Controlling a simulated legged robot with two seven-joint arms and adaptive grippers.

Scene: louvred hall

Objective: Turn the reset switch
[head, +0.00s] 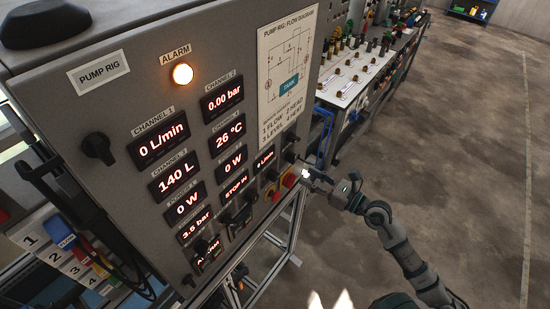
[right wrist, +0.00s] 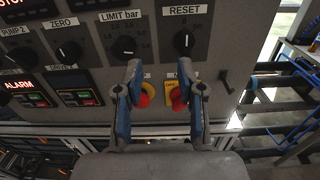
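The reset switch (right wrist: 184,41) is a black rotary knob with a white pointer line, under a RESET label on the grey panel in the right wrist view. Its pointer stands about upright. My right gripper (right wrist: 165,75) is open and empty, its two blue fingers apart below the row of knobs. The fingertips do not touch the reset switch; it lies above and to the right of the middle of the gap. In the head view my right gripper (head: 318,180) is at the panel's lower right edge. I cannot make out the reset switch there. My left gripper is not in view.
The LIMIT bar knob (right wrist: 123,47) is just left of the reset switch. Red buttons on yellow plates (right wrist: 178,97) sit between and behind my fingers. A small black lever (right wrist: 225,81) sticks out at right. The alarm lamp (head: 182,74) is lit. Open floor (head: 455,150) lies to the right.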

